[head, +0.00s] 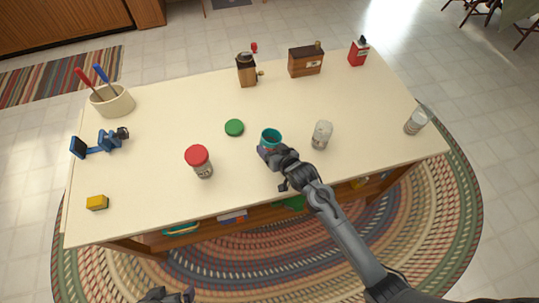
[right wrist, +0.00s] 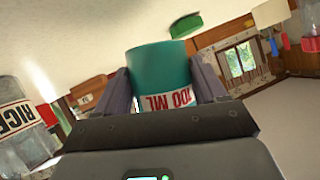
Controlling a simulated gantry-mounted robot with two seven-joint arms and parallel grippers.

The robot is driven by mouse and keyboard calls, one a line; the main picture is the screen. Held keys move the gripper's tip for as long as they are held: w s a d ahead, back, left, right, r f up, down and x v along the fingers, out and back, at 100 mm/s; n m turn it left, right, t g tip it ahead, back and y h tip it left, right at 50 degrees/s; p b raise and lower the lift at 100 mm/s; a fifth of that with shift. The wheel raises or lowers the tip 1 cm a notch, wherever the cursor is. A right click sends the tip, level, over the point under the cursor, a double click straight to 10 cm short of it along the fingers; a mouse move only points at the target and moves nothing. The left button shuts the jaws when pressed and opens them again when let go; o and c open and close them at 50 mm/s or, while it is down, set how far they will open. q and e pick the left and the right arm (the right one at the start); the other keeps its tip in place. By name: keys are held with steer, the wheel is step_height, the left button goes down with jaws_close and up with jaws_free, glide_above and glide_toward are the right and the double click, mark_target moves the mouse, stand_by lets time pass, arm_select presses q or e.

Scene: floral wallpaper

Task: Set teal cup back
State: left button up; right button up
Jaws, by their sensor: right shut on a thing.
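The teal cup (head: 271,137) is near the middle of the cream tabletop (head: 330,98), its open rim facing up in the head view. My right gripper (head: 269,151) is shut on it from the front. In the right wrist view the cup (right wrist: 160,68) sits between the two fingers, and its white label with red "100 ML" print is upside down. I cannot tell whether the cup touches the table. My left gripper (head: 166,295) shows only partly at the bottom edge of the head view, away from the table; its jaws are unclear.
A green lid (head: 234,128) lies left of the cup. A red-lidded jar (head: 200,164) stands front left, and a clear jar (head: 322,134) stands close on the right. A grinder (head: 246,71) and wooden box (head: 305,62) stand behind. The tabletop between cup and grinder is clear.

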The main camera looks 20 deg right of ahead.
steer(key=shift+w+a+f, duration=0.25)
steer(key=shift+w, duration=0.1)
steer(key=shift+f+b, duration=0.3)
steer(key=shift+f, duration=0.65)
steer(key=shift+s+f+p, duration=0.1)
steer(key=shift+f+p, duration=0.2)
steer(key=shift+f, duration=0.5)
steer(key=shift+f, duration=0.1)
steer(key=o, duration=1.2)
